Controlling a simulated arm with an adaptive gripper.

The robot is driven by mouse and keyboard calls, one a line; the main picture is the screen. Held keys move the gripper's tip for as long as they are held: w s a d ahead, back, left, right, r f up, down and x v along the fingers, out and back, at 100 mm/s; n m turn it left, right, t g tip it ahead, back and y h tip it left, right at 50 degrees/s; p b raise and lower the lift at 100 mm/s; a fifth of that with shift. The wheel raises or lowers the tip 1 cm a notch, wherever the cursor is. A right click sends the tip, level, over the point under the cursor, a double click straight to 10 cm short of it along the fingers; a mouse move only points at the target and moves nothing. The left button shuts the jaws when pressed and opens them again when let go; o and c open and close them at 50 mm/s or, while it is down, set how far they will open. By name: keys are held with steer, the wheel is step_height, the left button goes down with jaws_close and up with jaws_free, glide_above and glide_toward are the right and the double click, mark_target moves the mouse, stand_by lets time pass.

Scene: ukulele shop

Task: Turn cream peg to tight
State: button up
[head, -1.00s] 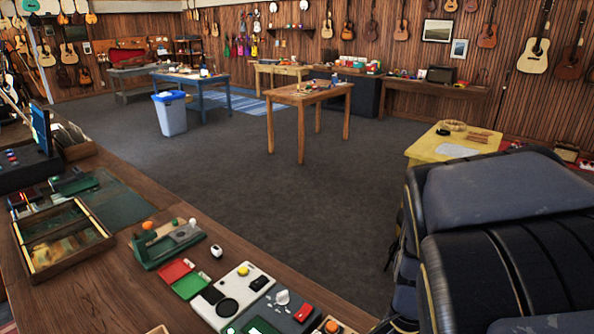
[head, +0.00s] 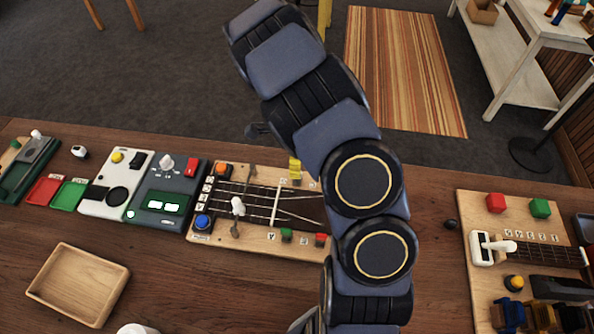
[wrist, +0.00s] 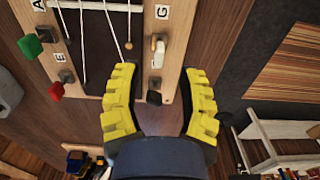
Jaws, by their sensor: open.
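The cream peg (wrist: 157,52) shows in the wrist view on a grey mount at the board's edge, near the label G. My gripper (wrist: 161,74) is open, with a yellow finger to either side below the cream peg in the picture. It does not appear to hold anything. A dark block (wrist: 154,97) shows between the fingers. In the head view, a yellow finger of my gripper (head: 295,168) shows at the back edge of the stringed wooden board (head: 215,240). I cannot make out the cream peg there. No tight mark is readable.
A green peg (wrist: 30,46) and a red peg (wrist: 57,90) stand along the board's opposite edge. A white knob (head: 238,206) rises over the strings. A grey device (head: 168,190) stands left of the board. Bare bench (head: 430,250) lies to the right.

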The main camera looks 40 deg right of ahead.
step_height(320, 180, down, 4)
steer(key=shift+f, duration=0.1)
jaws_close()
steer(key=shift+n, duration=0.3)
steer(key=n, duration=1.2)
stand_by(0.5)
steer(key=shift+n, duration=0.3)
